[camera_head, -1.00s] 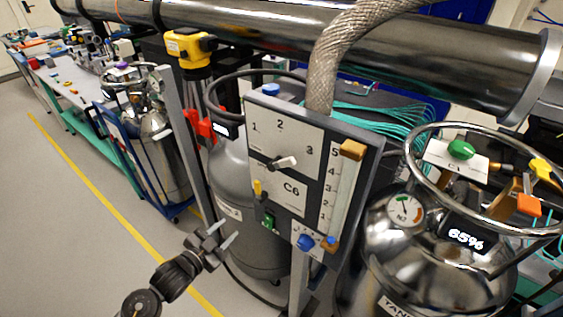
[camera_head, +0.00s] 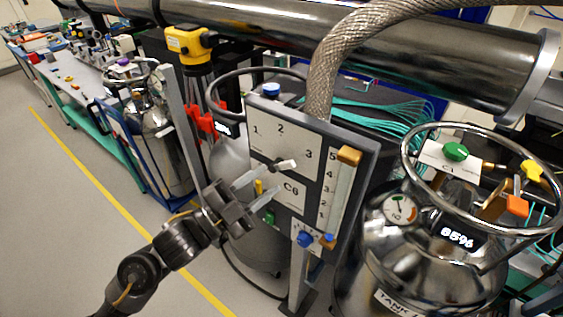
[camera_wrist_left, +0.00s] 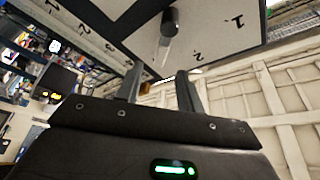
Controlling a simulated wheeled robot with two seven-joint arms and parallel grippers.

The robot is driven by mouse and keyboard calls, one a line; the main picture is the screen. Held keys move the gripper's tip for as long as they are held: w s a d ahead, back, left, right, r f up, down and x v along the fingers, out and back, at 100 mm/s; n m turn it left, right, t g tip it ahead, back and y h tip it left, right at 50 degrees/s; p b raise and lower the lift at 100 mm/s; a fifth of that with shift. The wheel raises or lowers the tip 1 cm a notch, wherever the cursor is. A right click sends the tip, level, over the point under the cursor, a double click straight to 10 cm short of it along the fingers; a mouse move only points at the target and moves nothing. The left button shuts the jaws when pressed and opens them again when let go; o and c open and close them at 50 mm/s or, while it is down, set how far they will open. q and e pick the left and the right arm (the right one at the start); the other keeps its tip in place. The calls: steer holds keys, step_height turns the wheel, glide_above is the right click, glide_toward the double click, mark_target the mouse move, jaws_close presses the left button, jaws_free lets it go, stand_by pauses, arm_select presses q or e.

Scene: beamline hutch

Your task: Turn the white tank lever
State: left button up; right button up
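The white lever (camera_head: 287,164) sits on a dark pivot on the upper white plate of the grey panel (camera_head: 366,165), among the marks 1, 2 and 3. Its white end points right, towards the 3. My left gripper (camera_head: 271,180) is open, with its two fingers reaching towards the panel just below and left of the lever. The wrist view shows the dark pivot and pale end of the lever (camera_wrist_left: 167,24) ahead of the open left fingers (camera_wrist_left: 160,86). Nothing is between the fingers, and contact with the lever is not visible. My right gripper is not in view.
Below the lever are a yellow switch (camera_head: 258,187), a green switch (camera_head: 269,218) and a blue knob (camera_head: 305,239). An orange-tipped slider scale (camera_head: 349,155) is at right. A steel tank (camera_head: 420,265) with a ring handle stands right of the panel. Open floor lies left.

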mark_target(286, 166)
arm_select(q)
steer(key=p+x, duration=0.1)
steer(key=x, duration=0.4)
steer(key=shift+p, duration=0.3)
steer(key=shift+c, duration=0.7)
jaws_close()
